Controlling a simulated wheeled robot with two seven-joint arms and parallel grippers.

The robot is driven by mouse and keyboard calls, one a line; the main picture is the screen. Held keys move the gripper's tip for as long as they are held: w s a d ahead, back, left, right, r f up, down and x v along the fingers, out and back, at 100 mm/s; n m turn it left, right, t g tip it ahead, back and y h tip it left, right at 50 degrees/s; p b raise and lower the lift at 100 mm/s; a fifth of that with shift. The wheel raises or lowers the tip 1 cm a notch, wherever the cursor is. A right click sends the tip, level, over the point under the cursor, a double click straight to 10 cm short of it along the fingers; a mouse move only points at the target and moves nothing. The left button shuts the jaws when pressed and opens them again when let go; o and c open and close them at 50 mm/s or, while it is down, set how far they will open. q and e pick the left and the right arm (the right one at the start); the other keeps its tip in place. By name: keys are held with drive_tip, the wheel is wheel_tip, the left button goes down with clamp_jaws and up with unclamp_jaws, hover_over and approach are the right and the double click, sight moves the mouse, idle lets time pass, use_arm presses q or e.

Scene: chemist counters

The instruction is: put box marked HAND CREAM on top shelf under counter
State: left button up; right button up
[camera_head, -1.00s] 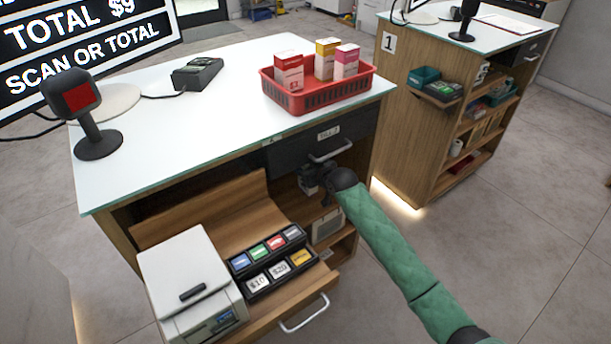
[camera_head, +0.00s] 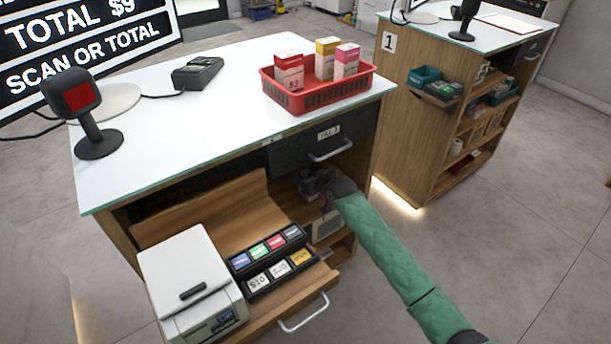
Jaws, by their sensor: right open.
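My right gripper (camera_head: 316,185) is open, in the dark opening under the counter (camera_head: 205,110), below the drawer with the metal handle (camera_head: 330,150). Its fingers are in shadow, and I cannot make out a box between them. The shelf (camera_head: 290,192) around it is mostly hidden by the gripper and shadow. I cannot read HAND CREAM on any box. A red-and-white box (camera_head: 289,71), a yellow-and-white box (camera_head: 326,58) and a pink-and-white box (camera_head: 346,62) stand in the red basket (camera_head: 318,98) on the counter. My left gripper is out of view.
A pulled-out lower board holds a white printer (camera_head: 185,265) and a black tray of coloured cards (camera_head: 272,262); its handle (camera_head: 304,314) juts forward. A scanner (camera_head: 80,100) and a card terminal (camera_head: 198,73) stand on the counter. Another counter (camera_head: 405,130) with shelves stands to the right.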

drive_tip(key=shift+r, duration=0.1)
drive_tip(key=v, duration=1.1)
drive_tip(key=s+f+m+g+h, duration=0.1)
drive_tip(key=s+f+m+h, duration=0.15)
drive_tip(key=s+f, duration=1.75)
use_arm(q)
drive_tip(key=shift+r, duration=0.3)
use_arm(e)
drive_tip(key=s+f+m+g, duration=0.1)
drive_tip(key=s+f, duration=0.6)
drive_tip(key=s, duration=0.5)
drive_tip(key=s+f+m+g+h, duration=0.1)
drive_tip(key=s+f, duration=0.7)
drive_tip(key=s, duration=0.3)
drive_tip(key=shift+s+d+f+g, duration=0.35)
drive_tip(key=shift+s+g, duration=0.05)
drive_tip(key=shift+m, duration=0.25)
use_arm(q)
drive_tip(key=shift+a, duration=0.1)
